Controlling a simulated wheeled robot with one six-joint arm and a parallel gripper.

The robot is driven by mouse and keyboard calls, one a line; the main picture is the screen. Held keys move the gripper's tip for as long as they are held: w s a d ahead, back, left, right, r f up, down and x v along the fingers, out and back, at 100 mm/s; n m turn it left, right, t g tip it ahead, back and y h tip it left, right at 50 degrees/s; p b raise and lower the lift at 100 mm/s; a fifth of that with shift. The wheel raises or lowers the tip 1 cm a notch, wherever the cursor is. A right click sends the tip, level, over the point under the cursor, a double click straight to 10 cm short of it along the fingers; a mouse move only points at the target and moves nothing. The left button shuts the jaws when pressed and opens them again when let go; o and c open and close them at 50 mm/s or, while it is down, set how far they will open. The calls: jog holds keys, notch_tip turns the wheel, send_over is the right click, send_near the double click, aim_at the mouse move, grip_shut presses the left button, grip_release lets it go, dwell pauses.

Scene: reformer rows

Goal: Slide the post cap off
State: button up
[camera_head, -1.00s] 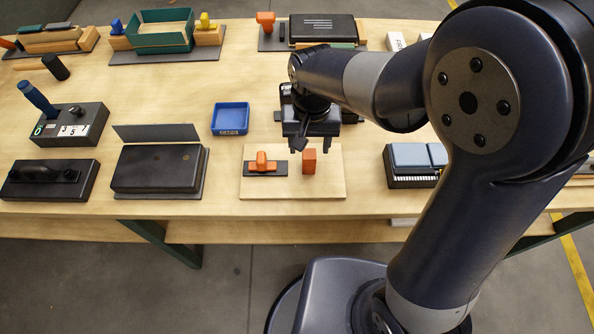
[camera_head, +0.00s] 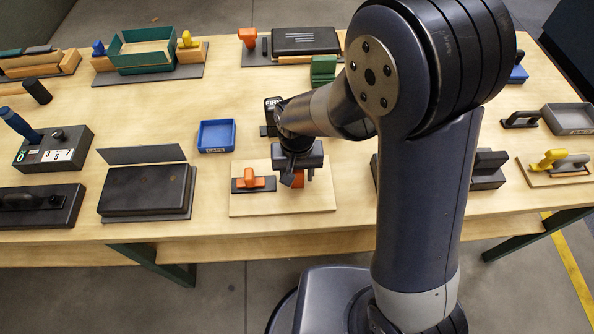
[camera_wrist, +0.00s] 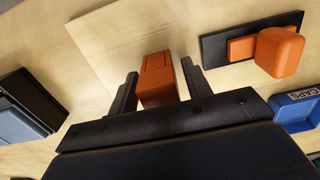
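The orange post cap (camera_wrist: 158,78) stands upright on the light wooden board (camera_head: 270,208). In the head view only its lower part shows (camera_head: 298,182) beneath my gripper (camera_head: 299,172). In the wrist view my gripper (camera_wrist: 160,88) is open, with one finger on each side of the cap and narrow gaps beside it. The post inside the cap is hidden. The blue tray (camera_head: 216,136), lettered CAPS, sits behind the board; its corner shows in the wrist view (camera_wrist: 298,108).
An orange knob on a dark plate (camera_head: 253,183) is on the same board, left of the cap. A dark box (camera_head: 146,190) with an upright panel lies further left. Dark items (camera_head: 488,168) stand to the right. Bare table lies between the tray and the dark box.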

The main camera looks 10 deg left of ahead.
jog(key=c, duration=0.8)
jog(key=shift+r+p, duration=2.4)
jog(key=shift+r, duration=0.9)
